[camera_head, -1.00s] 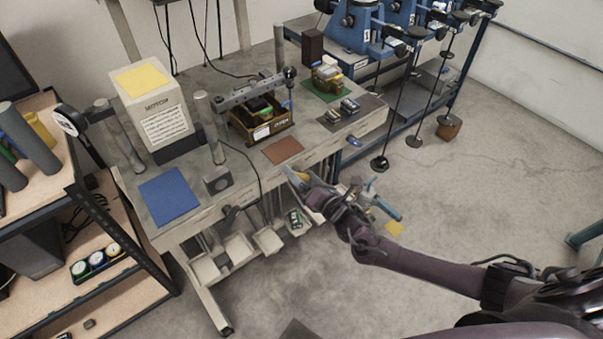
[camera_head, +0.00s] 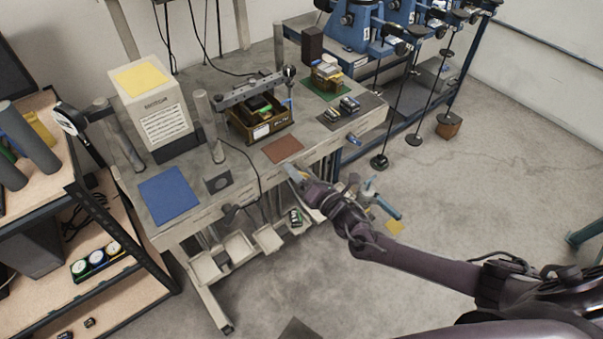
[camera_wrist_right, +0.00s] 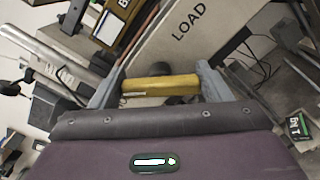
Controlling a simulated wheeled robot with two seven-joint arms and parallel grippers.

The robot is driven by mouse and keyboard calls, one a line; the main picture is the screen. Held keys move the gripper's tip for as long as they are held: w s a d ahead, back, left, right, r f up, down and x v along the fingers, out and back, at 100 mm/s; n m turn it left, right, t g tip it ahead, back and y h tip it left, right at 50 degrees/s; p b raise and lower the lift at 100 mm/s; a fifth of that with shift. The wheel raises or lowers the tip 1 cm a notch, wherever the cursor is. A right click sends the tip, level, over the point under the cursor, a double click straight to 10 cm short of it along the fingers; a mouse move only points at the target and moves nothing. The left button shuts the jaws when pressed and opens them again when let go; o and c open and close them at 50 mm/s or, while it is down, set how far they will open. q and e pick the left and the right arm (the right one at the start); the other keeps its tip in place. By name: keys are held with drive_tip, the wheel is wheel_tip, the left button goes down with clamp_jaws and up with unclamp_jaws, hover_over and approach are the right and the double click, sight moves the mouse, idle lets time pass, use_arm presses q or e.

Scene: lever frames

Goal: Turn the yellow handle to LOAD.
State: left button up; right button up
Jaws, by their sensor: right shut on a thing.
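The yellow handle (camera_wrist_right: 160,86) shows in the right wrist view, lying across between the two grey fingers of my right gripper (camera_wrist_right: 160,80). The gripper is shut on it. A dark round pivot shows just behind the handle. The word LOAD (camera_wrist_right: 188,22) is printed on the pale bench front beyond it, above and slightly right in that view. In the head view my right gripper (camera_head: 295,174) is at the bench's front edge, below the brown mat, and it hides the handle there. My left gripper is not in view.
The bench (camera_head: 235,190) carries a blue mat (camera_head: 168,195), a brown mat (camera_head: 283,149), a fixture (camera_head: 258,122) and a white box (camera_head: 160,115). Open bins (camera_head: 238,247) hang below its front edge. A shelf rack stands at left. The floor at right is mostly clear.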

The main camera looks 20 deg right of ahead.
drive_tip(key=shift+f, duration=0.1)
drive_tip(key=m+b, duration=0.1)
drive_tip(key=m, duration=0.3)
drive_tip(key=shift+d+f, duration=0.1)
drive_tip(key=m+b, duration=0.1)
drive_tip(key=m, duration=0.3)
drive_tip(key=shift+f+m, duration=0.1)
drive_tip(key=shift+m, duration=0.3)
drive_tip(key=m, duration=0.4)
drive_tip(key=shift+f+b, duration=0.1)
drive_tip(key=shift+b, duration=0.3)
drive_tip(key=m, duration=0.4)
drive_tip(key=shift+m, duration=0.3)
drive_tip(key=o, duration=1)
